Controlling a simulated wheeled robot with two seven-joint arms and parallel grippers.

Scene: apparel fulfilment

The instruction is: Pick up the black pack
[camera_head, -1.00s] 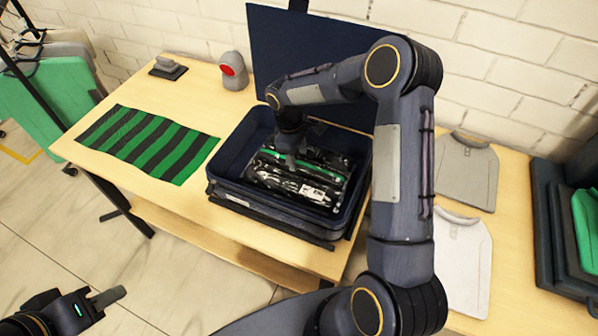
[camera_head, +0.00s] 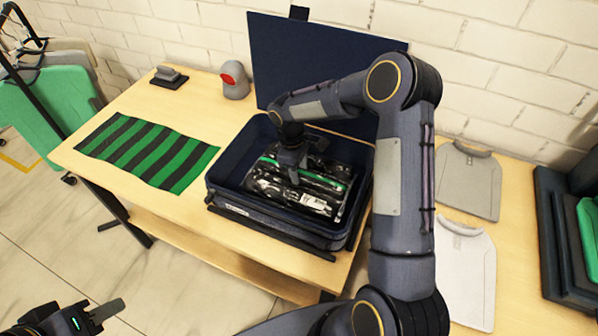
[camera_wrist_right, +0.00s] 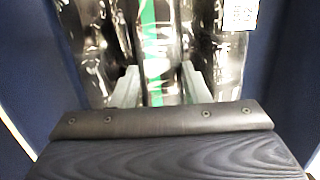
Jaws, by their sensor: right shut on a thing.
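Several shiny plastic-wrapped black packs (camera_head: 322,187) lie side by side in a dark blue bin (camera_head: 228,178) on the table. One has a green stripe, and one has a white label (camera_head: 314,203). My right gripper (camera_head: 294,176) reaches down into the bin at the packs. In the right wrist view, the fingers of my right gripper (camera_wrist_right: 160,88) are down on a black pack (camera_wrist_right: 151,45) with a green stripe, shut on its wrapping. Whether the pack is off the bin floor cannot be told. My left gripper (camera_head: 104,316) is at the lower left, away from the bin; its finger opening is unclear.
A green and black striped mat (camera_head: 147,152) lies left of the bin. A dark panel (camera_head: 320,65) rises behind the bin. Grey garment boards (camera_head: 467,180) lie to the right.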

